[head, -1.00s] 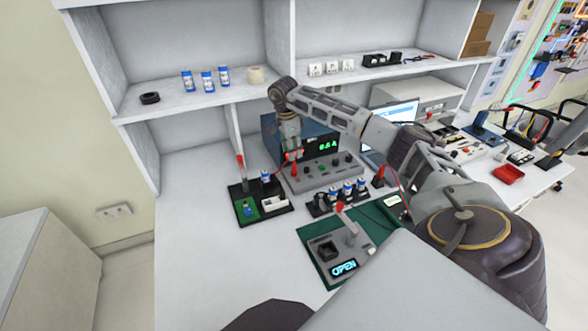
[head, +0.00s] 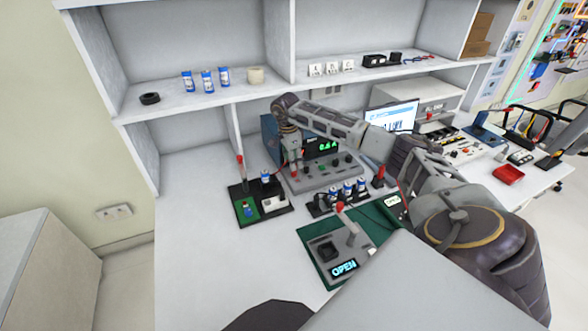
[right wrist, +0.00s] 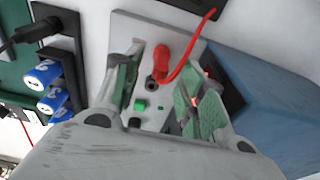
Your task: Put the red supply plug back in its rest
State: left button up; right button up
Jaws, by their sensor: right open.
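In the right wrist view, a red plug (right wrist: 162,58) with a red lead stands on the grey panel (right wrist: 130,28). It lies between the spread fingers of my right gripper (right wrist: 163,88), with space visible on both sides. In the head view, my right gripper (head: 295,160) hangs over the left part of the panel, in front of the blue supply (head: 270,142). A red tip shows just below it. Another red-topped piece (head: 380,173) stands in a dark base right of the batteries. I cannot tell which part is the rest. My left gripper is out of view.
A rack of blue batteries (head: 347,190) stands in front of the panel. A black tray with a red lever (head: 240,161) is at the left. A tester reading OPEN (head: 344,268) sits on a green mat (head: 308,238). The table's left front is bare.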

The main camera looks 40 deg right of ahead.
notch_tip(320, 180, down, 3)
jog(key=shift+d+r, duration=0.15)
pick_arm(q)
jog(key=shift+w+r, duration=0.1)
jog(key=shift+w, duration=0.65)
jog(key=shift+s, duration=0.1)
pick_arm(e)
jog(key=c, duration=0.9)
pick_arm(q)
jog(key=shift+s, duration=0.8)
pick_arm(e)
grip_shut()
